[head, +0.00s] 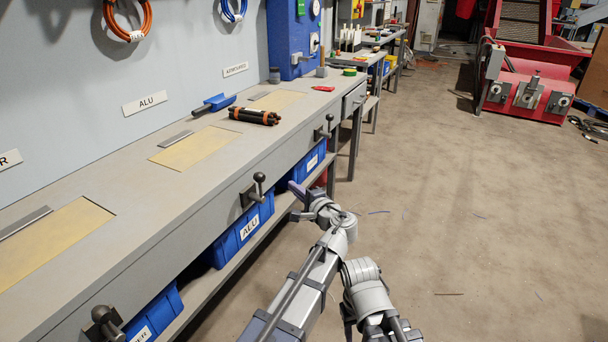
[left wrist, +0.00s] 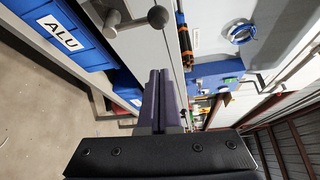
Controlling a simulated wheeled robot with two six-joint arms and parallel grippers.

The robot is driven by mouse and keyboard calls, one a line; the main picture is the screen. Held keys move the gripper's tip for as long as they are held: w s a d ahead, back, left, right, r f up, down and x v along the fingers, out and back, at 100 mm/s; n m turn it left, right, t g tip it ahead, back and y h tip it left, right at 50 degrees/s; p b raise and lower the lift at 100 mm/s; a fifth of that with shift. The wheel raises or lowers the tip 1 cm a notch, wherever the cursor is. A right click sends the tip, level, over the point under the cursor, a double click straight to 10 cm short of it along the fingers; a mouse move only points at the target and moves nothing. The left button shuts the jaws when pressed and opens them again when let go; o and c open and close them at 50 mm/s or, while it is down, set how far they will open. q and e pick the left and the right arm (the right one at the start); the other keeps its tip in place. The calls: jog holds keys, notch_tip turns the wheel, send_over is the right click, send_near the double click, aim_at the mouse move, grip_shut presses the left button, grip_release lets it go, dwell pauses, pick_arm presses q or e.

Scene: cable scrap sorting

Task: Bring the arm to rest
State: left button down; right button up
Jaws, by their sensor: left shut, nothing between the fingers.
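My left gripper (head: 297,190) is at the bench's front edge, right of the ALU bin. It is shut and empty, its dark fingers pressed together in the left wrist view (left wrist: 158,95). The blue ALU bin (head: 243,238) sits on the lower shelf and also shows in the left wrist view (left wrist: 62,32). A second arm of mine shows at the lower middle of the head view, but its gripper cannot be made out.
The grey workbench (head: 150,215) runs along the left with lever knobs on its front. A bundle of black cables (head: 254,116) and a blue scoop (head: 214,103) lie on top. A red machine (head: 525,92) stands far right. The floor (head: 470,210) is mostly clear, with thin scraps.

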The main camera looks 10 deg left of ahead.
pick_arm(q)
jog(key=s+a+f+n+g+h, duration=0.3)
jog(key=s+a+f+n+g, duration=0.15)
jog(key=s+f, duration=0.35)
jog(key=s+a+f+n+g+h, duration=0.25)
jog(key=s+f+n+g, duration=0.2)
jog(key=s+f, duration=0.35)
jog(key=s+d+f+m+g+h, duration=0.2)
jog(key=s+d+f+g+h, duration=0.15)
jog(key=s+d, duration=1.15)
notch_tip(320, 180, up, 30)
jog(key=w+p, duration=0.1)
jog(key=p, duration=2.9)
jog(key=shift+w+d+r+n+h, duration=0.2)
jog(key=shift+n+h, duration=0.1)
jog(key=shift+h, duration=0.1)
jog(key=shift+d+f, duration=0.1)
